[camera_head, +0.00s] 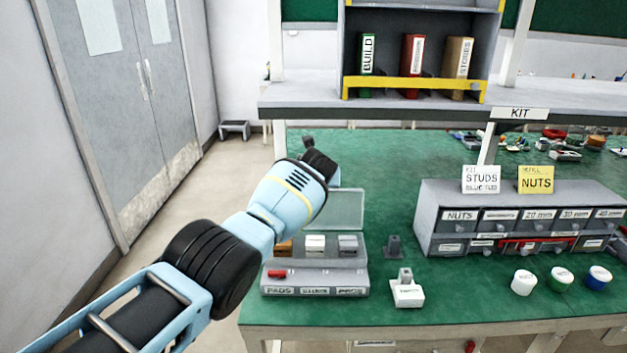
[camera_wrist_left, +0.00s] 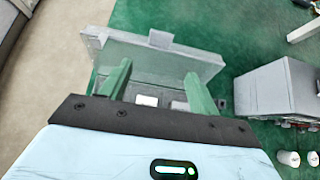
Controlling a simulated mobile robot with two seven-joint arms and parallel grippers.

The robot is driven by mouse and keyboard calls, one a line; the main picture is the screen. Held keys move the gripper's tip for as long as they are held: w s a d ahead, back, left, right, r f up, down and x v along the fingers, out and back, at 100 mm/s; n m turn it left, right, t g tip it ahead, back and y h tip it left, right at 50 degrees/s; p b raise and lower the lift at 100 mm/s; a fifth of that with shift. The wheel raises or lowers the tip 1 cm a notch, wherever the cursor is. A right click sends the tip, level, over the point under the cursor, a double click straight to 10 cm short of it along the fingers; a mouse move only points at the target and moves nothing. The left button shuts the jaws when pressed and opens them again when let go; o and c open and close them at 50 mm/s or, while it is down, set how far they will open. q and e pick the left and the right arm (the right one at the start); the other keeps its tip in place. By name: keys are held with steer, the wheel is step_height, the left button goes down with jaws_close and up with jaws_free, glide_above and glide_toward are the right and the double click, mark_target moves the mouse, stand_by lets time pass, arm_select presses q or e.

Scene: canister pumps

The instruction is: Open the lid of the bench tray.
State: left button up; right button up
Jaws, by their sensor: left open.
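The bench tray (camera_head: 315,291) sits at the left front of the green bench, with labelled front compartments. Its clear, greyish lid (camera_head: 347,208) stands raised at the tray's back edge, partly hidden by my left arm. In the left wrist view the lid (camera_wrist_left: 150,62) is a translucent panel with a small grey tab (camera_wrist_left: 160,40) on its far edge. My left gripper (camera_wrist_left: 158,85) is open, its two green-looking fingers apart beside the lid panel, with nothing between them. I cannot tell whether they touch the lid. In the head view its fingertips are hard to make out. My right gripper is not in view.
A grey drawer unit (camera_head: 436,220) with NUTS labels stands to the right. A white block (camera_head: 407,292) and several small pots (camera_head: 523,282) are near the front edge. A shelf (camera_head: 400,97) with upright books spans the back.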

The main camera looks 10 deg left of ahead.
arm_select(q)
steer(key=shift+s+d+r, duration=0.1)
steer(key=shift+s+r, duration=0.2)
steer(key=shift+s, duration=0.4)
steer(key=shift+c, duration=0.4)
